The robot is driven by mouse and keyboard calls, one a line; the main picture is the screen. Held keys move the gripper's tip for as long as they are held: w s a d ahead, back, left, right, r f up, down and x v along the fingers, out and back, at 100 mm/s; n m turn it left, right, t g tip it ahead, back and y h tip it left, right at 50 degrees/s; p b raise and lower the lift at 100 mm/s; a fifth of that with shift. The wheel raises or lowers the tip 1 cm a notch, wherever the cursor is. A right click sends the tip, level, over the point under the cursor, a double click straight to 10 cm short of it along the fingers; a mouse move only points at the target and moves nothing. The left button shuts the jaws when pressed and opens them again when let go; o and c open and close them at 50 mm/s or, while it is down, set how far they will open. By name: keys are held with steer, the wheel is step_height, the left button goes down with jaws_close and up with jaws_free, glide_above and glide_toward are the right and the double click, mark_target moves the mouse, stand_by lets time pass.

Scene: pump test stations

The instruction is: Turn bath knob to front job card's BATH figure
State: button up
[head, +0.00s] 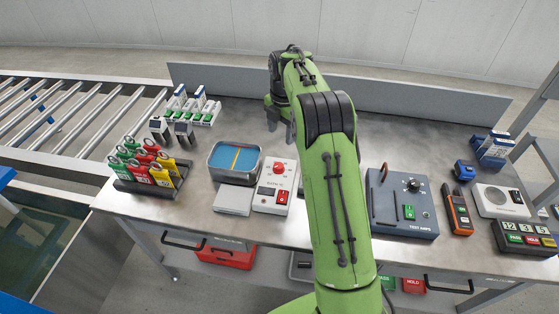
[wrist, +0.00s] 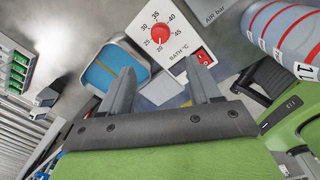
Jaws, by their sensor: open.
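The bath control box (head: 270,205) is white, with a red round knob (head: 279,168) above a red switch (head: 283,196). In the wrist view the knob (wrist: 160,34) sits inside a dial marked about 20 to 45, labelled BATH °C. Its pointer seems to face the 20 side, but is small. The blue water bath (head: 234,158) is left of the box. My gripper (head: 279,124) is open and empty behind the box, fingers down; in the wrist view the fingers (wrist: 163,88) are apart, not touching the knob. Coloured tags (head: 150,166) stand in a rack; their figures are unreadable, and I cannot identify the job card.
A white flat pad (head: 234,200) lies in front of the bath. White-and-blue boxes (head: 193,105) stand behind left. A grey TEST AMPS box (head: 403,215) and an orange meter (head: 458,212) are right of my arm. My arm hides the middle bench; bare bench shows behind the bath.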

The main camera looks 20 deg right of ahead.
mark_target(279, 165)
steer(key=f, duration=0.4)
steer(key=f+b, duration=0.1)
steer(key=f, duration=0.4)
steer(key=f+b, duration=0.1)
steer(key=f, duration=0.4)
steer(key=shift+w+a+f, duration=0.15)
steer(key=shift+w+f, duration=0.1)
steer(key=shift+w, duration=0.1)
steer(key=c, duration=1)
steer(key=shift+c, duration=0.2)
